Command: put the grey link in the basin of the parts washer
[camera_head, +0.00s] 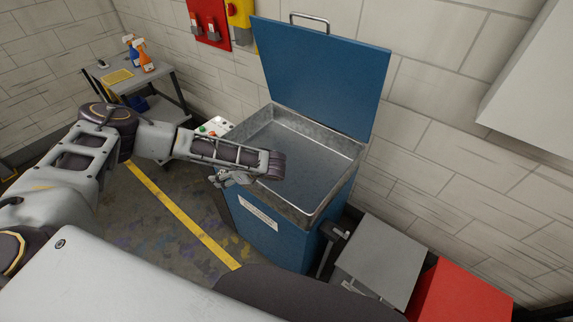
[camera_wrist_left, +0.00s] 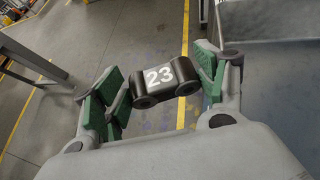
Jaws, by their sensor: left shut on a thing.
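The parts washer (camera_head: 275,225) is a blue cabinet with a metal basin (camera_head: 335,153) and its blue lid (camera_head: 325,70) standing open. My left gripper (camera_head: 232,179) is at the basin's left rim, beside the cabinet's front left corner. In the left wrist view, the left gripper (camera_wrist_left: 158,88) is shut on the grey link (camera_wrist_left: 163,78), a small piece with dark rounded ends and a white "23". Floor shows behind the link there. In the head view I cannot make out the link. My right gripper is not in view.
A grey box (camera_head: 380,258) and a red box (camera_head: 462,295) stand right of the washer. A grey cart (camera_head: 135,82) with spray bottles (camera_head: 143,58) stands at the back left. A small button panel (camera_head: 215,127) sits at the washer's left. The visible basin floor looks empty.

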